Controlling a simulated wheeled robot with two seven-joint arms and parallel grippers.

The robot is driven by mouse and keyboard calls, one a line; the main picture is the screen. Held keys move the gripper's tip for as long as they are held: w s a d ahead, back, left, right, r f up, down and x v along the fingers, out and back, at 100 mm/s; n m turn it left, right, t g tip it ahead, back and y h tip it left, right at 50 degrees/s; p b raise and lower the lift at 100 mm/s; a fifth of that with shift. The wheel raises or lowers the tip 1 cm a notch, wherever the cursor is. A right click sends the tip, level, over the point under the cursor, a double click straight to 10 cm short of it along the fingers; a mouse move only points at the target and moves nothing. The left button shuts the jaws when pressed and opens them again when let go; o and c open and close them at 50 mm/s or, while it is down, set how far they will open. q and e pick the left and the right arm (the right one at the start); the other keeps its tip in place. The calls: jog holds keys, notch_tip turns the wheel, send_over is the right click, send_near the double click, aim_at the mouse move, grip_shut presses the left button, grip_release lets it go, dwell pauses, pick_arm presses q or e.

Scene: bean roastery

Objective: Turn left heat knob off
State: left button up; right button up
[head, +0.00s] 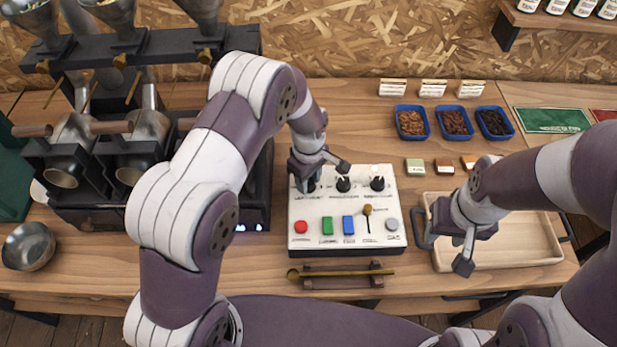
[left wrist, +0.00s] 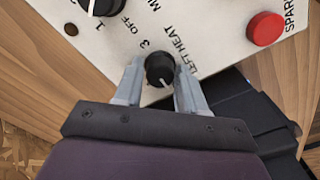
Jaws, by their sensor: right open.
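The white control panel (head: 345,213) has three black knobs along its back edge. The left heat knob (left wrist: 160,69) is black and round; its white mark faces the lower right in the left wrist view, and its full scale is not visible. My left gripper (left wrist: 158,84) has one finger on each side of this knob. I cannot tell whether both fingers press on it. In the head view my left gripper (head: 317,172) covers most of that knob. My right gripper (head: 464,246) is open and empty above the wooden tray, right of the panel.
The middle knob (head: 343,184) and right knob (head: 377,183) stand close by. A red button (head: 301,227), coloured switches and a brass lever (head: 367,212) line the panel's front. The roaster stands left; the wooden tray (head: 530,262) lies right.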

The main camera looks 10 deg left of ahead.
aim_at(309, 181)
pick_arm(q)
jog(key=o, duration=0.3)
notch_tip(309, 181, up, 13)
jog(key=b, duration=0.1)
jog(key=shift+f+b, duration=0.15)
jog(key=shift+b, duration=0.2)
